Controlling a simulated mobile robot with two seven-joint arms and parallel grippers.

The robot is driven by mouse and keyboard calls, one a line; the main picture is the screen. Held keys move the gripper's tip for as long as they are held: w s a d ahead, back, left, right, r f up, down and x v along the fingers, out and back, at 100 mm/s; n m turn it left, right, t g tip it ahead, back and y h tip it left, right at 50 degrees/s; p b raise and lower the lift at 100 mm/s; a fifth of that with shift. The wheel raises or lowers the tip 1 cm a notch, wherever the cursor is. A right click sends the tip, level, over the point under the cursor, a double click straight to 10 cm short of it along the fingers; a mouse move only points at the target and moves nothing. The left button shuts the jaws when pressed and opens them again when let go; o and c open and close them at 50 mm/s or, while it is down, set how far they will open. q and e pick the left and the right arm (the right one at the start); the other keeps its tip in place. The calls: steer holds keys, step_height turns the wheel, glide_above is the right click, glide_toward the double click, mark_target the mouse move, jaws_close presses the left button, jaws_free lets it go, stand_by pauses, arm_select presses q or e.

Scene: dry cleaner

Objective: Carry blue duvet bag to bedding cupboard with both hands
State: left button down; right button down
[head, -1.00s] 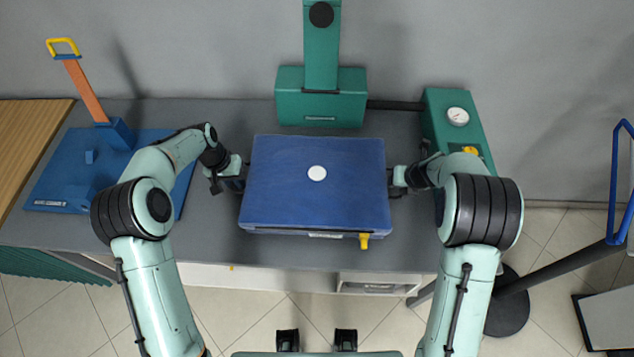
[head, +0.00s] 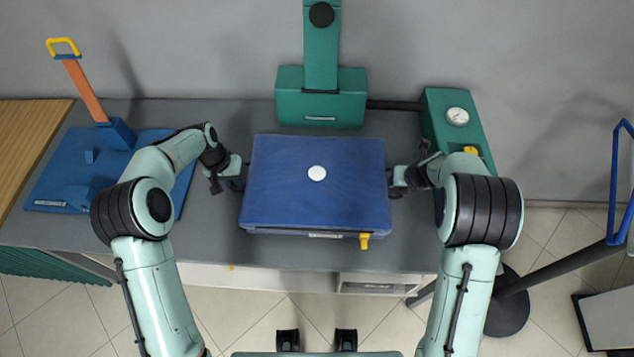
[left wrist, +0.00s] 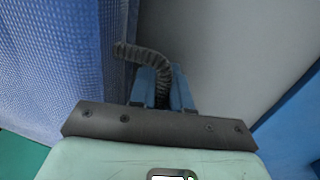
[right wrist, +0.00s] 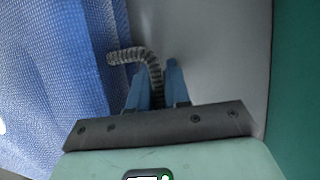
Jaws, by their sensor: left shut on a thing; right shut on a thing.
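The blue duvet bag (head: 316,200), with a white round spot on top and a yellow tag at its front edge, is over the grey worktop. I cannot tell whether it touches the worktop. My left gripper (head: 238,182) is at its left side, shut on a dark ribbed handle (left wrist: 140,55) in the left wrist view. My right gripper (head: 394,182) is at its right side, shut on a similar handle (right wrist: 135,54) in the right wrist view. The bag's mesh side shows in both wrist views. I cannot make out a bedding cupboard.
The grey worktop (head: 225,255) holds a blue board (head: 60,180) with an orange-handled tool at the left. A green press stand (head: 320,95) is behind the bag, and a green box with a gauge (head: 455,125) is at the right. A dark pole and round base stand on the right floor.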

arm_select(q)
steer(key=shift+w+r, duration=0.15)
arm_select(e)
steer(key=shift+r, duration=0.1)
stand_by(0.5)
